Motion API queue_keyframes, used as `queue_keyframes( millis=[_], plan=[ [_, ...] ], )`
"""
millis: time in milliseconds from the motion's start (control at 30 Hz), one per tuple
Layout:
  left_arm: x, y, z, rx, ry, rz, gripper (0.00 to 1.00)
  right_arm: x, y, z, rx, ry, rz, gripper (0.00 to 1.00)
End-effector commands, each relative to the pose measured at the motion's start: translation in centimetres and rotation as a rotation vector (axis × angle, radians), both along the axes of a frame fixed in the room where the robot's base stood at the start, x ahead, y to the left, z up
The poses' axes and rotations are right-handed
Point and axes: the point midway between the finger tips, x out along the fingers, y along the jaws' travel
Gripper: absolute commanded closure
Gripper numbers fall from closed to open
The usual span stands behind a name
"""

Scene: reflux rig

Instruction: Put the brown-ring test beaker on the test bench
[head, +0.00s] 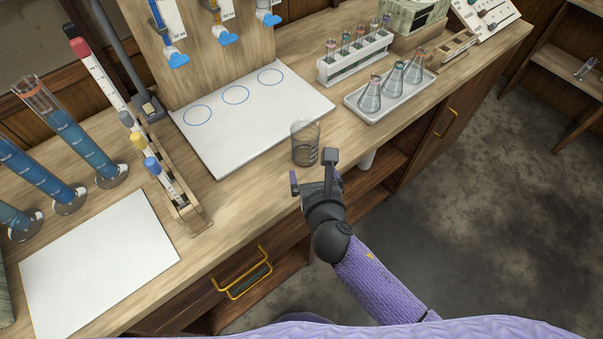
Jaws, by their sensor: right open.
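A clear glass beaker (305,146) with a greyish lower part stands upright on the wooden test bench (238,196), close to its front edge. It is just right of the white mat with three blue circles (245,118). I cannot tell from its look whether it is the brown-ring beaker. My right gripper (312,168) is open and empty at the bench's front edge. Its two fingers are spread just in front of the beaker, and one finger overlaps the beaker's lower right side in the picture. I cannot tell whether they touch. My left gripper is not in view.
A tray of flasks (390,97) and a test-tube rack (354,60) stand to the right. A blank white sheet (100,265) lies front left. Yellow drawer handles (243,270) project from the front.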

Motion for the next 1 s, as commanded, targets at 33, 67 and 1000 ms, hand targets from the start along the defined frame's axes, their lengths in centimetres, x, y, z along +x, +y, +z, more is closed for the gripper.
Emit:
queue_keyframes(
  millis=[33,67,1000],
  plan=[
    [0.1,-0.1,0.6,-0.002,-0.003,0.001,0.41,0.1,-0.3,0.5,0.0,-0.001,-0.001,0.0],
    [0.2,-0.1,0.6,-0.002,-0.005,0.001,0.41,0.1,-0.4,0.5,0.0,-0.001,-0.001,0.0],
    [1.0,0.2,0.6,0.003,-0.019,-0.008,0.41,-35.6,-13.5,-26.8,1.736,0.253,-2.465,0.0]
  ],
)
